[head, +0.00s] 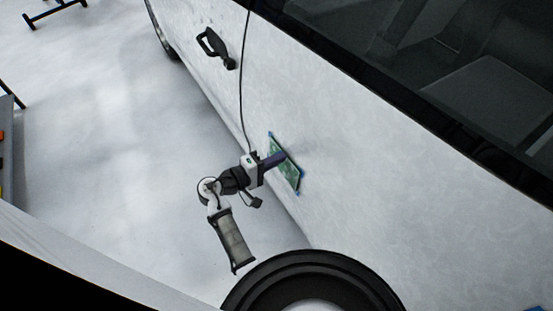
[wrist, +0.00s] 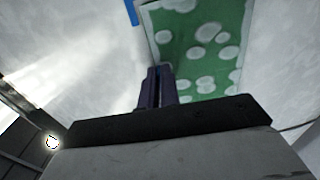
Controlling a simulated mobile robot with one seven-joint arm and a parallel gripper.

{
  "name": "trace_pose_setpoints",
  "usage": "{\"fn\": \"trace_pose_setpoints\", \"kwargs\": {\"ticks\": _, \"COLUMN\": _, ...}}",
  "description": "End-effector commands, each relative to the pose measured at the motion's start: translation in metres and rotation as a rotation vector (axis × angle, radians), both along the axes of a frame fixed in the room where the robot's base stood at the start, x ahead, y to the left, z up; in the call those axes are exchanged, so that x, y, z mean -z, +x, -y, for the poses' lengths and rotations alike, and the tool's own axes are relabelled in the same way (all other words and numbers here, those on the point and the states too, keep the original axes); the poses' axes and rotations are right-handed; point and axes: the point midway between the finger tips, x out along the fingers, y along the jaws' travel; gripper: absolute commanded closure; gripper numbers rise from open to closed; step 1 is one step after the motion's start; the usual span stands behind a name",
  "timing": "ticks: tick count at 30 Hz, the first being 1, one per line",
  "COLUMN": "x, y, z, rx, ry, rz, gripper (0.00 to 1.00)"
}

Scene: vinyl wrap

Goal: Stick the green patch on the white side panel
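The green patch (head: 288,168) with pale round spots lies against or very near the white side panel (head: 370,165), low and left of the windows. I cannot tell if it is stuck flat. Blue marks show at its corners. In the wrist view the patch (wrist: 205,45) fills the upper middle. My gripper (head: 279,158) reaches it from the left, its purple fingers in front of the patch. In the wrist view the fingers (wrist: 158,72) are side by side with only a narrow gap, tips at the patch's left part.
A black door handle (head: 217,47) sits up and left on the car. A dark wheel (head: 312,275) is below the patch. A cable (head: 243,75) hangs to my arm.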

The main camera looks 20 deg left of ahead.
Motion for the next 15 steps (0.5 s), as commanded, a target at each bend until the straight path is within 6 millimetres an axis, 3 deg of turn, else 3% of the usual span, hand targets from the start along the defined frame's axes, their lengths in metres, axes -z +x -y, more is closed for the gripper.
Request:
{"fn": "trace_pose_setpoints", "kwargs": {"ticks": 1, "x": -0.0001, "y": 0.0009, "z": 0.0020, "rx": 0.005, "ry": 0.000, "rz": 0.000, "gripper": 1.00}}
{"fn": "trace_pose_setpoints", "kwargs": {"ticks": 3, "x": -0.0001, "y": 0.0009, "z": 0.0020, "rx": 0.005, "ry": 0.000, "rz": 0.000, "gripper": 0.87}}
{"fn": "trace_pose_setpoints", "kwargs": {"ticks": 7, "x": 0.0004, "y": 0.0007, "z": 0.0019, "rx": 0.005, "ry": 0.000, "rz": 0.000, "gripper": 0.71}}
{"fn": "trace_pose_setpoints", "kwargs": {"ticks": 15, "x": 0.0010, "y": -0.0003, "z": 0.0010, "rx": 0.004, "ry": 0.000, "rz": -0.002, "gripper": 0.71}}
